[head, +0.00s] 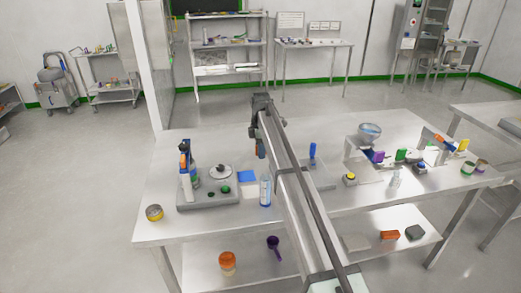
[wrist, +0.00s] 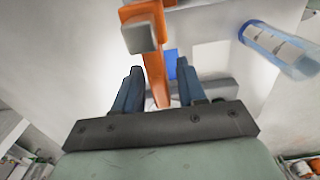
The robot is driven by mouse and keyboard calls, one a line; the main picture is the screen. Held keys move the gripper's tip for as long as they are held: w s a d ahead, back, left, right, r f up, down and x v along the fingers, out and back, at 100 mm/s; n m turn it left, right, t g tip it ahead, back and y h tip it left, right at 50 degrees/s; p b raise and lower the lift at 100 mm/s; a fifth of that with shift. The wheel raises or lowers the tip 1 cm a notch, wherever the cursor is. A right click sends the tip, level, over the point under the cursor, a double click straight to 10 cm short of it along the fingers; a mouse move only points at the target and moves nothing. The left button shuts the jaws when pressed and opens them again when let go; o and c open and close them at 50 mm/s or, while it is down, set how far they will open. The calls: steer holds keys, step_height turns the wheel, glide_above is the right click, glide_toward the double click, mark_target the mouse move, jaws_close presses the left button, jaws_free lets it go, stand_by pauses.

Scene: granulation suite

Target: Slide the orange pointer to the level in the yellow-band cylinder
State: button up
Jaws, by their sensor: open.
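An orange bar (wrist: 153,62) with a grey block at its upper end runs between my fingers in the wrist view; I take it for the pointer. My gripper (wrist: 160,67) is open, with a gap between each finger and the bar; I cannot tell the depth. In the head view my gripper (head: 260,150) hangs over the table's left half, with a small orange patch beside it. A clear cylinder with blue parts and white labels (wrist: 280,48) is at the wrist view's upper right; it also shows in the head view (head: 265,191). I make out no yellow-band cylinder.
My arm hides the table's middle.

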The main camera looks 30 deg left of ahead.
steer(key=shift+r, duration=0.1)
steer(key=shift+r, duration=3.4)
